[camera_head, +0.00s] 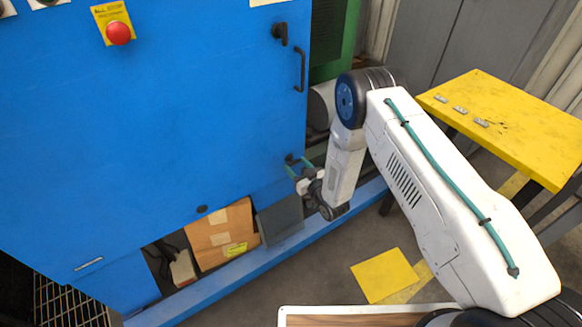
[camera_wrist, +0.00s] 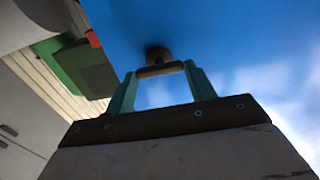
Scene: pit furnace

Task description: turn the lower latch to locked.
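The blue cabinet door (camera_head: 170,110) fills the left of the head view. The lower latch is at its lower right edge, mostly hidden by my gripper (camera_head: 298,165) in the head view. In the wrist view the lower latch (camera_wrist: 160,70) is a dark bar on a round hub against the blue panel. My gripper (camera_wrist: 160,72) has its two green fingers at opposite ends of this bar, seemingly touching both ends. The bar lies nearly level in that view. The upper latch (camera_head: 280,33) is dark, its lever hanging down.
A black door handle (camera_head: 300,70) is below the upper latch. A yellow table (camera_head: 510,115) with small metal pieces stands at right. A cardboard box (camera_head: 220,235) sits in the opening under the door. A red stop button (camera_head: 118,33) is at upper left. A yellow square (camera_head: 385,275) marks the floor.

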